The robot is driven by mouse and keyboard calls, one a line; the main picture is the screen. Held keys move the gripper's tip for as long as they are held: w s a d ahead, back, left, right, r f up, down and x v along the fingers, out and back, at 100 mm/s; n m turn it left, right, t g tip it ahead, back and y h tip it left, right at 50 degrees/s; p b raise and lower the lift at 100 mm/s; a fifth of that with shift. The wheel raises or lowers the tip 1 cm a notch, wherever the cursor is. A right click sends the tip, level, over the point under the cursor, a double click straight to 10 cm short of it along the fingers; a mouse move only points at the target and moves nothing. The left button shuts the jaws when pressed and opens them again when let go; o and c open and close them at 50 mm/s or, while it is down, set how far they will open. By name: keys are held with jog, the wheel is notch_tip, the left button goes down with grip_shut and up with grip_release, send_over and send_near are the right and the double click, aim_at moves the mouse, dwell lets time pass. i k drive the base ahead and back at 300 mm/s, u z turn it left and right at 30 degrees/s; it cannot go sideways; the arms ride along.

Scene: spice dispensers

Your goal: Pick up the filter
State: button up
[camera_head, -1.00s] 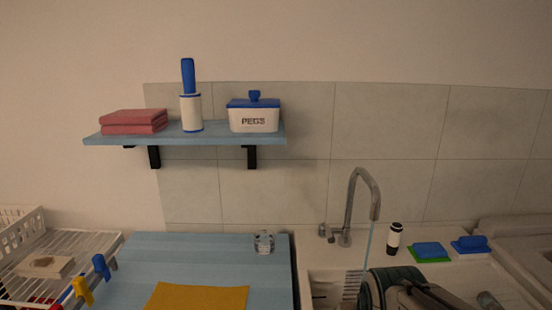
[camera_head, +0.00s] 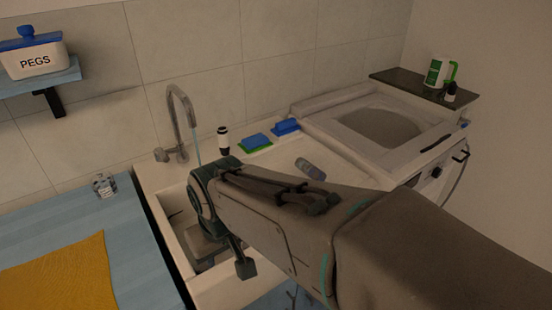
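I cannot make out for sure which thing is the filter. A small grey-purple cylinder (camera_head: 311,168) lies on the sink's drainboard, right of the tap. My arm reaches from the lower right over the sink (camera_head: 155,178), and its bent joint hangs over the basin. The fingers of my gripper do not show; they are hidden behind or below the arm. Much of the basin is covered by the arm.
A running tap (camera_head: 181,120) stands behind the basin. A black-and-white bottle (camera_head: 223,141), a green-and-blue sponge (camera_head: 256,142) and a blue brush (camera_head: 286,127) stand along the back. A top-loading washer (camera_head: 340,125) is right; a glass jar (camera_head: 104,185) stands left.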

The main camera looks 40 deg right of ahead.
aim_at(313, 172)
jog(key=k, duration=0.3)
jog(key=u, duration=1.75)
jog(key=k, duration=1.05)
jog(key=z, duration=2.1)
jog(key=i, duration=1)
jog(key=z, duration=0.05)
